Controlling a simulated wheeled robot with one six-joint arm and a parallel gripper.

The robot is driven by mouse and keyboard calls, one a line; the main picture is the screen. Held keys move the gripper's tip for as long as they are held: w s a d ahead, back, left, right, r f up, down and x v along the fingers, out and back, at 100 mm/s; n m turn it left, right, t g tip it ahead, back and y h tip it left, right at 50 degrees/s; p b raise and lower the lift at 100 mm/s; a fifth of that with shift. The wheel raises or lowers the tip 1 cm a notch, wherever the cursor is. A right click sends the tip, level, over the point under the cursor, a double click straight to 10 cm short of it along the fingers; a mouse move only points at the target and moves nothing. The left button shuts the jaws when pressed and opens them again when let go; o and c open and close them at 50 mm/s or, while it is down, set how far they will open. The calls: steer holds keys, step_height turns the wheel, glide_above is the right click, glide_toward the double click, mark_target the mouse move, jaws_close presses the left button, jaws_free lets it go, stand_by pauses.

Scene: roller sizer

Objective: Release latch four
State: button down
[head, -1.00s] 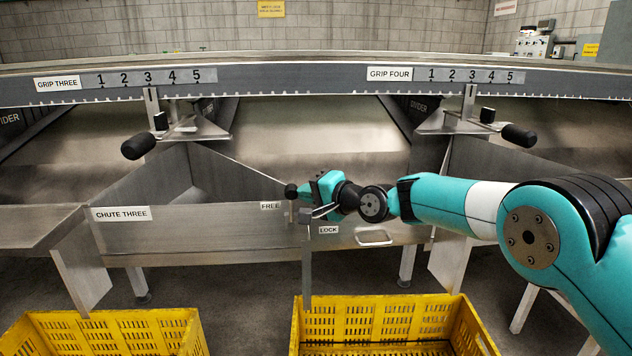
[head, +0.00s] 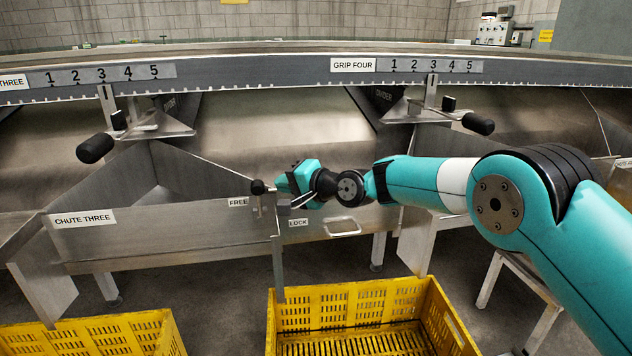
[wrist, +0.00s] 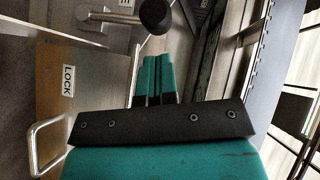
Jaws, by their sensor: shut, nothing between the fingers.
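The latch is a small metal lever with a black knob (head: 258,187). It stands on the chute's front at the divider post, under the GRIP FOUR scale. The knob is beside the FREE label (head: 238,202), above and left of the LOCK label (head: 298,223). In the wrist view the knob (wrist: 155,16) and its metal shaft (wrist: 112,18) lie beyond my fingertips, with the LOCK label (wrist: 68,80) at left. My gripper (head: 282,184) is just right of the knob, shut and empty, with a small gap in the wrist view (wrist: 155,60).
A yellow crate (head: 440,300) stands on the floor below, with another yellow crate (head: 90,335) at left. A handle (head: 343,227) is on the gate right of LOCK. A black-gripped lever (head: 478,123) juts out above my arm. The CHUTE THREE panel (head: 150,235) is at left.

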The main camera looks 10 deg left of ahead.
steer(key=w+p+v, duration=0.1)
steer(key=v, duration=1)
steer(key=shift+d, duration=0.2)
steer(key=s+d+r+n+g+h+p, duration=0.1)
steer(key=s+d+r+n+g+h, duration=0.15)
steer(key=s+d, duration=0.8)
steer(key=s+d+r+n+g+h, duration=0.1)
steer(key=s+d+n+h, duration=0.25)
steer(key=s+d, duration=0.7)
steer(key=s+d+r+n+g+h+p, duration=0.15)
steer(key=s+d+n+h, duration=0.35)
steer(key=s, duration=0.9)
step_height(320, 180, up, 27)
steer(key=d+m+p, duration=0.1)
steer(key=m+p, duration=0.1)
steer(key=p, duration=2.4)
steer(key=shift+r+g+y, duration=0.2)
steer(key=shift+g+y, duration=0.1)
